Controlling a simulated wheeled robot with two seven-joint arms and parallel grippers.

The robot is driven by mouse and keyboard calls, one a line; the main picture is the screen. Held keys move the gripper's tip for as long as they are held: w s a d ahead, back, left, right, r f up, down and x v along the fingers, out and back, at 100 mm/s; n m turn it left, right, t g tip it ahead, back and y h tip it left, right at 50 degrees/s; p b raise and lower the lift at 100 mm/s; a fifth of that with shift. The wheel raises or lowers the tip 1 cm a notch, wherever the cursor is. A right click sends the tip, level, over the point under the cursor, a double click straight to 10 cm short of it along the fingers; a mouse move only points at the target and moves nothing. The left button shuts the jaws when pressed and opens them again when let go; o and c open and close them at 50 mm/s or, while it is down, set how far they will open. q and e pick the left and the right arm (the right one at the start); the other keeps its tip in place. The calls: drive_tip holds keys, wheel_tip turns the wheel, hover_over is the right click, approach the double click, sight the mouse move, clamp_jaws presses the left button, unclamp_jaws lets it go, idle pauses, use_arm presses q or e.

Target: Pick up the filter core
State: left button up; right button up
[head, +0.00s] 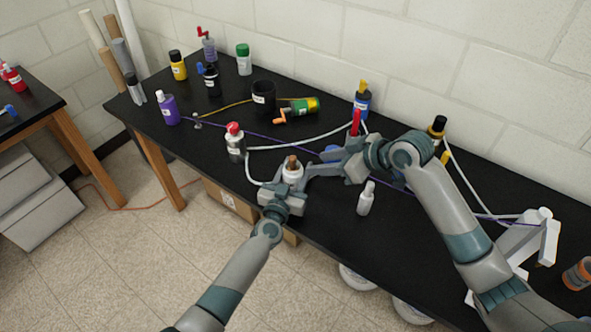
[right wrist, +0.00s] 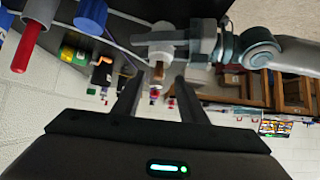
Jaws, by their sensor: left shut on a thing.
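The filter core looks to be the brown cylinder (head: 292,162) standing up out of a small white housing (head: 292,175) near the table's front edge. My left gripper (head: 286,186) is shut on the white housing from the front. My right gripper (head: 311,172) is open and comes in from the right, close beside the core. In the right wrist view, the brown core (right wrist: 159,70) shows between the two open fingertips (right wrist: 158,78), with the white housing (right wrist: 160,48) behind it. I cannot tell whether the fingers reach around the core or stop short.
The black table (head: 330,240) carries several bottles. A black cup (head: 263,97) and a green-yellow cylinder (head: 304,105) are behind.

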drive_tip(key=a+r+m+g+h, duration=0.25)
drive_tip(key=a+m, duration=0.35)
drive_tip(key=a, duration=0.3)
drive_tip(key=shift+a+r+m+t+h, duration=0.15)
drive_tip(key=shift+r+m+h, duration=0.7)
drive_tip(key=shift+m+h, duration=0.5)
drive_tip(key=shift+a+r+m+t+h, duration=0.2)
drive_tip(key=shift+r+m+h, duration=0.6)
drive_tip(key=shift+m+h, duration=0.5)
drive_tip(key=shift+a+r+m+t+h, duration=0.15)
drive_tip(key=shift+r+m+h, duration=0.8)
drive_tip(key=shift+m, duration=0.7)
drive_tip(key=shift+f, duration=0.15)
hover_over(291, 160)
drive_tip(key=s, duration=0.2)
drive_tip(key=shift+a+f, duration=0.2)
drive_tip(key=shift+f, duration=1.35)
drive_tip(key=shift+a+f, duration=0.15)
drive_tip(key=shift+f, duration=1.4)
drive_tip(key=shift+s, duration=0.1)
